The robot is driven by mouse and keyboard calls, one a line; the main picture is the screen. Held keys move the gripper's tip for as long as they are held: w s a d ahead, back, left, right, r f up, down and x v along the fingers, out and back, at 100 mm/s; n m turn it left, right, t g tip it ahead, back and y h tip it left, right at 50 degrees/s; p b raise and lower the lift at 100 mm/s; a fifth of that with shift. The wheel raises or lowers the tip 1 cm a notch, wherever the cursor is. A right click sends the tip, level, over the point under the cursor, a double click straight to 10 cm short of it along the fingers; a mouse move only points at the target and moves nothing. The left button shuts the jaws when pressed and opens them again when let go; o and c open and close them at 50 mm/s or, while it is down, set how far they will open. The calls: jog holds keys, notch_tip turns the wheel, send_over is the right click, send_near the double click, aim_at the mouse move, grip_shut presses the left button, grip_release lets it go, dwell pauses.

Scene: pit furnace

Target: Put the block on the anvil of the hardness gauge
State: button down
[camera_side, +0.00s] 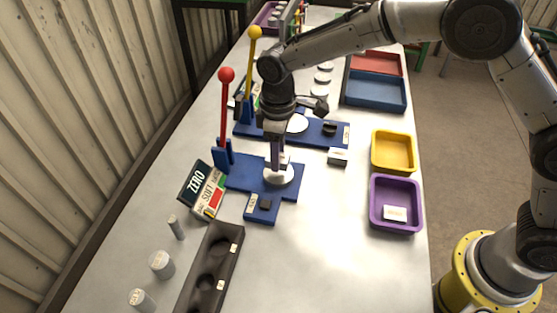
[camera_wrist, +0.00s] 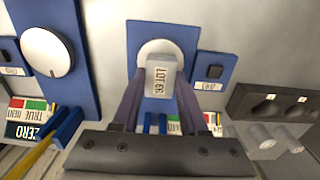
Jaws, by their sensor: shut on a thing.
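My gripper (camera_side: 278,160) points down over the red-lever station and is shut on a pale grey block (camera_wrist: 160,78) with a printed lot label. The block sits between the two fingers in the wrist view. Below it is a white round anvil (camera_side: 279,175) on the blue base (camera_side: 240,172) of this gauge; it also shows in the wrist view (camera_wrist: 158,47), partly covered by the block. The block appears over the anvil; I cannot tell whether they touch. A sign with ZERO and SOFT (camera_side: 203,190) stands left of the base, near the red-knobbed lever (camera_side: 225,110).
The yellow-levered station (camera_side: 335,135) with a white disc stands behind. At right are a yellow tray (camera_side: 394,152), a purple tray (camera_side: 396,230) holding a pale piece, and a blue tray (camera_side: 375,92). A dark rack (camera_side: 212,265) and grey cylinders stand in front.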

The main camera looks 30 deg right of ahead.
jog(key=shift+f, duration=1.15)
jog(key=shift+f, duration=0.1)
jog(key=shift+c, duration=2.2)
grip_release()
jog(key=shift+s+f, duration=0.1)
notch_tip(320, 180, up, 12)
jog(key=shift+r, duration=0.2)
jog(key=shift+d, duration=0.1)
